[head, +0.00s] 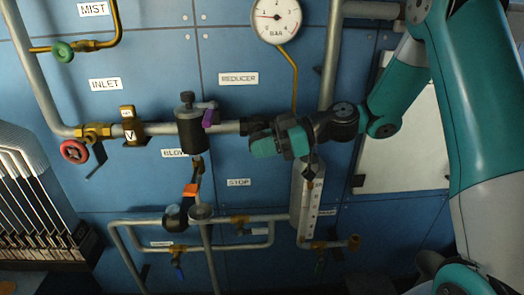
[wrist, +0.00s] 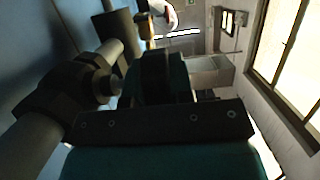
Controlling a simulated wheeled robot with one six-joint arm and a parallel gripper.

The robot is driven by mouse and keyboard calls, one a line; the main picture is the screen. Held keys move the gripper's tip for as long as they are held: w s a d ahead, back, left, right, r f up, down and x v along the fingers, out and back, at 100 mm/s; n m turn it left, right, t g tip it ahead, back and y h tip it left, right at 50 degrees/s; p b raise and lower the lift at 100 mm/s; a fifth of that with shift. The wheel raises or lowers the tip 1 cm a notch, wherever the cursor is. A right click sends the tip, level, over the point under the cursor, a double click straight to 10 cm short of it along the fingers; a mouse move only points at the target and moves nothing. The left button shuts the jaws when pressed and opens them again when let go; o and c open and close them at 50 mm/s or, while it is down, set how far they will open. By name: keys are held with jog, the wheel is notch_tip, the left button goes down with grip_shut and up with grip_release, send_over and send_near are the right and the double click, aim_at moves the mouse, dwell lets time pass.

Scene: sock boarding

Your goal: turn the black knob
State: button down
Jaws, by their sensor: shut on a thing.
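My gripper (head: 276,141), teal with dark pads, is at the middle of the grey pipe in the head view, below the REDUCER label (head: 239,79). It covers the front of a black fitting (head: 253,126) on that pipe. In the wrist view the gripper (wrist: 163,78) is seen close up, with the black fitting (wrist: 62,95) to its left. A dark round stub (wrist: 104,86) sticks out of the fitting towards the jaws. The gripper is shut on the black knob, which the jaws mostly hide. The knob's angle cannot be read.
A black cylinder (head: 192,134) with a purple lever (head: 209,117) stands on the pipe left of my gripper. A red handwheel (head: 74,151) is further left. A round gauge (head: 277,18) is above, and a slanted scale (head: 309,200) is below right.

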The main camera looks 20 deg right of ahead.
jog(key=shift+y+p, duration=0.55)
jog(key=shift+y, duration=0.05)
jog(key=shift+t+y, duration=0.3)
jog(key=c, duration=1)
grip_release()
jog(key=shift+s+d+r+p, duration=0.15)
jog(key=shift+d+r+p, duration=0.35)
jog(key=shift+p, duration=0.75)
jog(key=p+v, duration=1)
jog(key=v, duration=0.6)
jog(key=shift+d+f, duration=0.2)
jog(key=shift+f, duration=0.1)
